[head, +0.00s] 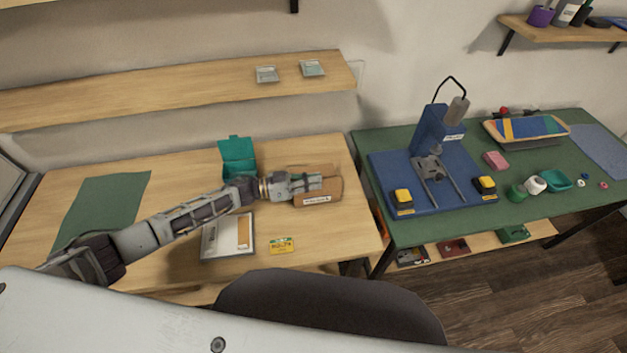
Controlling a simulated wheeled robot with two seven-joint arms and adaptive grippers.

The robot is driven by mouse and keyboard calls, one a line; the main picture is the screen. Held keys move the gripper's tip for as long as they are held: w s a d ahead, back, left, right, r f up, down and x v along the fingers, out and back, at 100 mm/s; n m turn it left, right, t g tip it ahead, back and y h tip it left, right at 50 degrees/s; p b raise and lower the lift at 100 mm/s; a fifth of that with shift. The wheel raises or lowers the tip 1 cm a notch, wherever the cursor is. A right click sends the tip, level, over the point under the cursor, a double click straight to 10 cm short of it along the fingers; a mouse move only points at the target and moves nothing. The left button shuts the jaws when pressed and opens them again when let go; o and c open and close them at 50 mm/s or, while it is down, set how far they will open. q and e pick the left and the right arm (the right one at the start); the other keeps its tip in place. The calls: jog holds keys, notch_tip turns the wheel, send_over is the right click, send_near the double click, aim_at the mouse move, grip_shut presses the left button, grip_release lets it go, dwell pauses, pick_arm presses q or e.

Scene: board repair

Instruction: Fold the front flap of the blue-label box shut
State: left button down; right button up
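A small brown cardboard box (331,197) stands near the right edge of the wooden table, with a pale label on its front. The label's colour is too small to tell for sure, and I see no clear blue on it. My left gripper (328,184) is over the box, with its fingers at or just above the box's top. The fingers and my wrist hide part of the box, so the flap's state and any touch are unclear. Whether the fingers are open or shut does not show. My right gripper is not in view.
A teal open box (238,158) stands behind my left forearm. A green mat (103,205) lies at left. The green table (400,235) at right holds a blue press stand (433,145).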

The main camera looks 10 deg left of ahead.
pick_arm(q)
jog(key=shift+w, duration=0.1)
jog(key=shift+w+a+n, duration=0.1)
jog(key=shift+n, duration=0.3)
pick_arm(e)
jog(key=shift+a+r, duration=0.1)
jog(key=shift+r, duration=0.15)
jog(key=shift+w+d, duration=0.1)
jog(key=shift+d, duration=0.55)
pick_arm(q)
jog(key=c, duration=1.7)
grip_release()
jog(key=v, duration=1.2)
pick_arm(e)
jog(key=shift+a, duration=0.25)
